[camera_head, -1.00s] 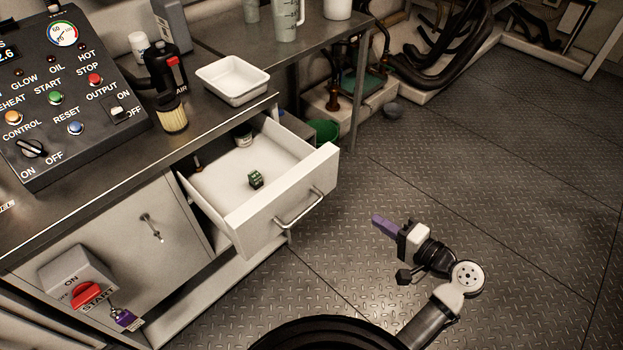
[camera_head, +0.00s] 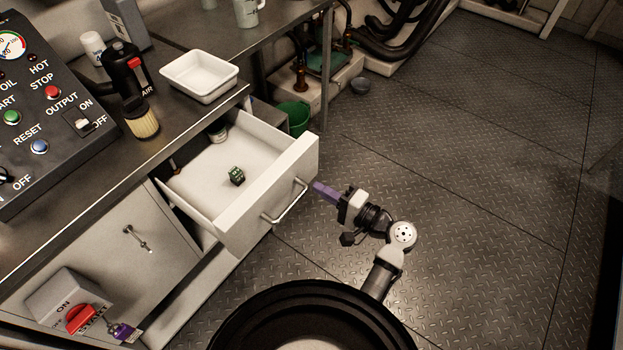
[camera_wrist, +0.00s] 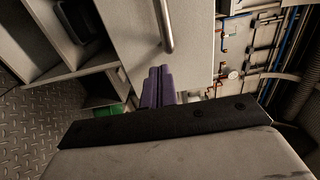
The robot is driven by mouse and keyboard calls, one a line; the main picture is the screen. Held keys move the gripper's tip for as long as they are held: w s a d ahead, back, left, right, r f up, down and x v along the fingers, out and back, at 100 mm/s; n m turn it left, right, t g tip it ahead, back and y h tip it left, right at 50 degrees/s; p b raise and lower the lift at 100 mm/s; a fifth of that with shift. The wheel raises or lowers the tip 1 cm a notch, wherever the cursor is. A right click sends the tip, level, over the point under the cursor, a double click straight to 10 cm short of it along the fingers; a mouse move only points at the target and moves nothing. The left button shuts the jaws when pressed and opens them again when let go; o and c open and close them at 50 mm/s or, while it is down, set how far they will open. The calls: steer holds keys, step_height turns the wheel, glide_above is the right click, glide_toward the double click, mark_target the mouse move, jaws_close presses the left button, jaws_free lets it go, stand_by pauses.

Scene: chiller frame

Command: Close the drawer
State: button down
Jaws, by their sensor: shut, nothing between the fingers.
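The white drawer (camera_head: 266,200) stands pulled out of the bench in the head view. Its front panel carries a metal bar handle (camera_head: 287,203). A small green and black block (camera_head: 237,175) and a small jar (camera_head: 218,133) are inside it. My gripper (camera_head: 318,188), with purple fingers, is just right of the drawer front, near the handle's far end. In the wrist view the shut fingers (camera_wrist: 158,86) point toward the drawer front (camera_wrist: 135,35), beside the handle (camera_wrist: 164,28). Whether they touch the panel I cannot tell.
The bench top above holds a white tray (camera_head: 199,76), a filter (camera_head: 141,119) and a black bottle (camera_head: 125,70). A control panel (camera_head: 45,115) is at left. A green bucket (camera_head: 293,117) stands behind the drawer. The metal floor at right is clear.

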steer(key=shift+p+x, duration=0.45)
steer(key=shift+x, duration=1.4)
steer(key=b, duration=0.4)
glide_toward(243, 152)
steer(key=w+a+r, duration=0.1)
steer(key=a, duration=0.1)
steer(key=w+a+r, duration=0.2)
steer(key=a, duration=0.1)
steer(key=w+a+r, duration=0.1)
steer(key=w+a, duration=0.1)
steer(key=shift+w+a+r, duration=0.25)
steer(key=shift+a+r, duration=0.05)
steer(key=shift+a, duration=0.1)
steer(key=shift+w+a, duration=0.15)
steer(key=shift+a, duration=0.05)
steer(key=shift+w+a+r+b, duration=0.1)
steer(key=shift+r+b, duration=0.2)
steer(key=shift+a+r, duration=0.1)
